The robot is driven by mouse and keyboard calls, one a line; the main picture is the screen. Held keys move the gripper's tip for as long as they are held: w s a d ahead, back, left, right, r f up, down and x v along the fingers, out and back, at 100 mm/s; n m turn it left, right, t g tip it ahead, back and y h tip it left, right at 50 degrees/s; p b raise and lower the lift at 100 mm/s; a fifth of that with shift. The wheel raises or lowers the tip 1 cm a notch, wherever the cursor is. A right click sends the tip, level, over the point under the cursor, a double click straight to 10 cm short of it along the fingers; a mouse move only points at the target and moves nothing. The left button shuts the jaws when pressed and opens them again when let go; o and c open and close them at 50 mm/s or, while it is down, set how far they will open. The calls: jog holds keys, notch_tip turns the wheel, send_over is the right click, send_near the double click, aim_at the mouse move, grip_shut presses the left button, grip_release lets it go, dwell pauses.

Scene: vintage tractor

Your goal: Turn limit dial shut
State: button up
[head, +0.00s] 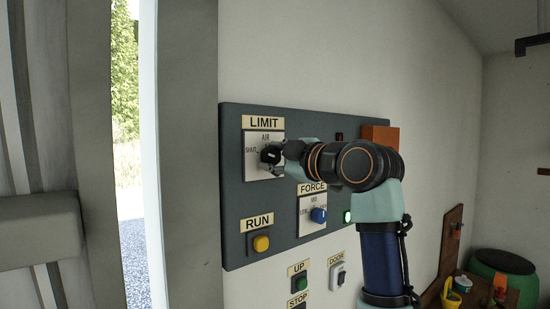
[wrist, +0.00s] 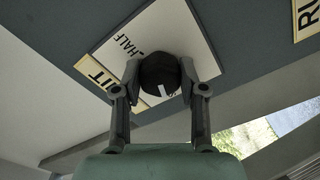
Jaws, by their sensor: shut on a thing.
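The limit dial is a black knob (wrist: 160,75) on a white plate (head: 258,168) under the "LIMIT" label (head: 263,122), at the upper left of a dark grey panel (head: 232,200). The plate shows "SHUT" on its left and "AIR" at its top in the head view; "HALF" shows in the wrist view. My gripper (head: 272,155) reaches in from the right. In the wrist view its two fingers stand on either side of the knob, shut on it. A white mark shows on the knob's face in the wrist view. In the head view my gripper partly covers the knob, so its exact pointing is unclear.
Below right is the "FORCE" dial with a blue knob (head: 318,215). A yellow "RUN" button (head: 261,243) and a lit green lamp (head: 347,217) are on the panel. An orange box (head: 380,135) sits behind my arm. A doorway opens at the left.

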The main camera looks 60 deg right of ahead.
jog(key=o, duration=1.1)
jog(key=shift+o, duration=0.2)
jog(key=shift+s, duration=0.1)
jog(key=v, duration=1.2)
